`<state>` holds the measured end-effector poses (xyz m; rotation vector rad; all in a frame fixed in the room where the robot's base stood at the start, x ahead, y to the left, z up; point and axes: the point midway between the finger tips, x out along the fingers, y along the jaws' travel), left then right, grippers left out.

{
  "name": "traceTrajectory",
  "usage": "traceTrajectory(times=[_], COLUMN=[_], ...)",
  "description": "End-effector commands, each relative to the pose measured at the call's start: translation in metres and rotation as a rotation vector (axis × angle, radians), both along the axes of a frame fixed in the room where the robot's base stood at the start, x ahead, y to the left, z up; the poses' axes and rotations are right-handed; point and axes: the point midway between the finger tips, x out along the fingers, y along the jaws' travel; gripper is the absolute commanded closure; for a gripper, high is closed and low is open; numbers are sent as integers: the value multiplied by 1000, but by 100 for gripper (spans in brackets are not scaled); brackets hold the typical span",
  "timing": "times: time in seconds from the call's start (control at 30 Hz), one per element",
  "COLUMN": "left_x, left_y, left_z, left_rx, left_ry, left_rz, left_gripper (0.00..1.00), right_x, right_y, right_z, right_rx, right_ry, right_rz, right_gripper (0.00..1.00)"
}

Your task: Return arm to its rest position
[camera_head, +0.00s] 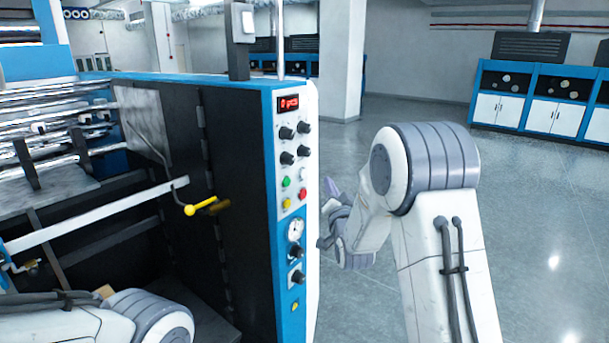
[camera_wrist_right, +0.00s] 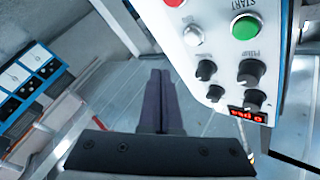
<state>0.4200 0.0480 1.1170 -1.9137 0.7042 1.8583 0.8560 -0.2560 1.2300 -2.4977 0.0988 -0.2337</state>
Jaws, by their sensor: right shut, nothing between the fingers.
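My right arm rises at the right of the head view and bends down at its elbow towards the control panel (camera_head: 291,170) of the laminating machine (camera_head: 240,190). My right gripper (camera_head: 331,187) is beside the panel's right edge, partly hidden by the wrist. In the right wrist view the two dark fingers (camera_wrist_right: 160,74) are together, with nothing between them. The panel (camera_wrist_right: 215,45), with a green START button (camera_wrist_right: 246,26) and black knobs, is to their right, apart from them. Part of my left arm shows at the lower left of the head view; its gripper is out of sight.
A yellow-handled lever (camera_head: 201,206) sticks out of the machine's dark side. A white bar (camera_head: 95,217) and metal rollers (camera_head: 50,115) are at left. Blue-and-white cabinets (camera_head: 535,100) stand far back right. The grey floor (camera_head: 545,220) at right is clear.

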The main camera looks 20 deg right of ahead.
Motion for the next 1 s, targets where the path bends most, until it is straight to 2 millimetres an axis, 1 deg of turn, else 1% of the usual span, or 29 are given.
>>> traceTrajectory(times=[0.07,0.13,0.17,0.23,0.27,0.37,0.4,0.47,0.5,0.57,0.6,0.67,0.7,0.73,0.77,0.8,0.87,0.9,1.0], left_x=[0,0,0,0,0,0,0,0,0,0,0,0,0,0,0,0,0,0,0], left_y=[0,0,0,0,0,0,0,0,0,0,0,0,0,0,0,0,0,0,0], left_z=[0,0,0,0,0,0,0,0,0,0,0,0,0,0,0,0,0,0,0], left_rx=[0,0,0,0,0,0,0,0,0,0,0,0,0,0,0,0,0,0,0], left_ry=[0,0,0,0,0,0,0,0,0,0,0,0,0,0,0,0,0,0,0], left_rz=[-2,-3,-3,-2,-2,-2,-2,-2,-2,-2,-2,-2,-2,-2,-2,-2,-2,-2,-2], left_gripper=[50,50,50,50,50,50,50,50,50,50,50,50,50,50,50,50,50,50,50], right_x=[0,0,0,-3,-5,-22,-34,-56,-74,-104,-127,-164,-190,-211,-232,-260,-301,-327,-379], right_y=[0,6,11,31,42,90,111,140,158,182,196,214,223,229,233,236,238,236,228], right_z=[0,-1,-2,-6,-9,-24,-32,-44,-52,-64,-71,-81,-88,-92,-96,-101,-106,-109,-112], right_rx=[0,-3,-7,-24,-35,-92,-123,-177,-215,-275,-320,-391,-438,-474,-515,-569,-650,-701,-810], right_ry=[0,16,33,95,134,302,379,494,570,680,751,857,925,977,1027,1091,1180,1234,1346], right_rz=[0,9,16,46,64,150,192,260,307,381,432,514,570,613,653,709,794,847,960], right_gripper=[100,100,100,100,100,100,100,100,100,100,100,100,100,100,100,100,100,100,100])
